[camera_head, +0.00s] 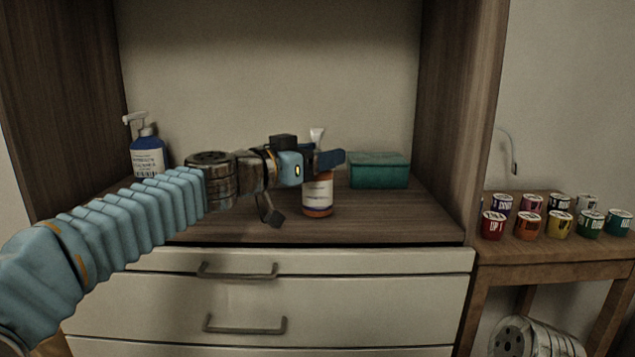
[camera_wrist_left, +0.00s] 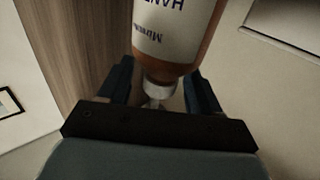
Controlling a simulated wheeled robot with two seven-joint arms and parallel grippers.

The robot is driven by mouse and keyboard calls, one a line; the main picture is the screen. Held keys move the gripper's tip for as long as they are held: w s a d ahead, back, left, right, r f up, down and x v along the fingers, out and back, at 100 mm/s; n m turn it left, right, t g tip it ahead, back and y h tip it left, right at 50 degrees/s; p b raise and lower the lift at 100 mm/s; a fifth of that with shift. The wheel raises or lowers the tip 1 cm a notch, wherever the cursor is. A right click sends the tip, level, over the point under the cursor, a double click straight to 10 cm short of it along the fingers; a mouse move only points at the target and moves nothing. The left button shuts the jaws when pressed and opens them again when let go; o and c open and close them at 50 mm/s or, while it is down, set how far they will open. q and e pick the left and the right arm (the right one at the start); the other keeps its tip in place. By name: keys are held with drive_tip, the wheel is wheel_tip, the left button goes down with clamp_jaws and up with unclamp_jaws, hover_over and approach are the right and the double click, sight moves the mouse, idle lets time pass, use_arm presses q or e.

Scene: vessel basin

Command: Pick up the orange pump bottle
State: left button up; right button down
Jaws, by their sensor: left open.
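The orange pump bottle (camera_head: 318,196) stands upright on the wooden counter (camera_head: 250,228), with a white label and a white pump top. In the left wrist view the bottle (camera_wrist_left: 178,32) appears upside down, its neck and pump between the two dark fingers. My left gripper (camera_head: 327,160) reaches in from the left at the height of the bottle's upper part and hides some of it. The gripper (camera_wrist_left: 162,85) is open, with its fingers on either side of the neck. I cannot tell whether either finger touches it. My right gripper is not in view.
A blue pump bottle (camera_head: 148,155) stands at the counter's back left. A teal box (camera_head: 379,170) sits behind and right of the orange bottle. Wooden side walls (camera_head: 460,110) enclose the counter. Several colored cans (camera_head: 559,224) stand on a side table at right.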

use_arm(q)
clamp_jaws()
idle(0.3)
drive_tip(key=shift+r, duration=0.15)
